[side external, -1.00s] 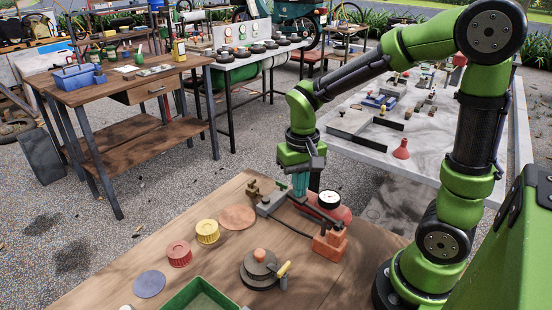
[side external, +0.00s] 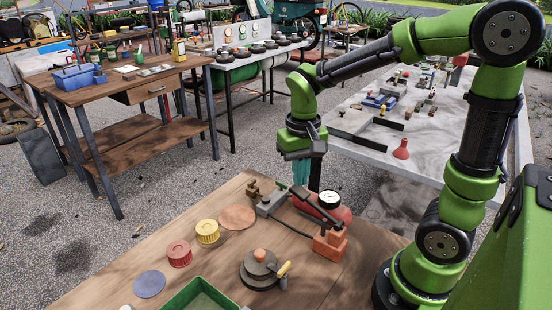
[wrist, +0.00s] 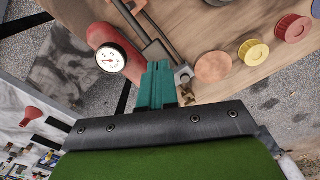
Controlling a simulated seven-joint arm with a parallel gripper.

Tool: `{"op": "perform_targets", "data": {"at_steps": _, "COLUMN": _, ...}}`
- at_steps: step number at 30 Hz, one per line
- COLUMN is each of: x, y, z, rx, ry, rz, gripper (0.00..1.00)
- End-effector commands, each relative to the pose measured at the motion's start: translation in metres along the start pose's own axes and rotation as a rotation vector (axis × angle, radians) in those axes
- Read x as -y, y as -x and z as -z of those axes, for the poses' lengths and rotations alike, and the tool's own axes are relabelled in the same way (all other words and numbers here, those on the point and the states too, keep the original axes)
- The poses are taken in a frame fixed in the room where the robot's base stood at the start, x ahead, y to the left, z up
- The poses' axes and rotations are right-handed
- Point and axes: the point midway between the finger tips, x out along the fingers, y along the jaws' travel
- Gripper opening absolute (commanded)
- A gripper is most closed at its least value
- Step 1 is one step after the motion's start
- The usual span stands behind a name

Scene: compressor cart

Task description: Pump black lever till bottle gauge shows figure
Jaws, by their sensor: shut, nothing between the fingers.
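The black lever (side external: 316,206) slopes up to the left from its orange-red block (side external: 330,242) on the wooden table. It also shows in the wrist view (wrist: 131,22). The red bottle (side external: 343,214) lies beside it, carrying a round white gauge (side external: 330,198). The gauge faces the wrist view (wrist: 110,58), but its figures and needle are too small to read surely. My gripper (side external: 296,172) is shut and empty, pointing down above the lever's raised free end. Its teal fingers (wrist: 157,82) are together; I cannot tell if they touch the lever.
A grey metal piece (side external: 270,203) sits by the lever's free end. Yellow (side external: 207,232) and red (side external: 179,253) caps, coloured discs, a dark round stack (side external: 260,272) and a green tray (side external: 198,297) lie on the table. Bare wood lies between them.

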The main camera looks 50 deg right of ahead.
Motion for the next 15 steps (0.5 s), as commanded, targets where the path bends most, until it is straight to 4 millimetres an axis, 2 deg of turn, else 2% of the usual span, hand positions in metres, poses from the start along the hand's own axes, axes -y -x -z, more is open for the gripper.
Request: {"op": "perform_targets", "data": {"at_steps": 15, "x": 0.000, "y": -0.036, "z": -0.001, "rx": 0.005, "ry": 0.000, "rz": -0.002, "gripper": 0.00}}
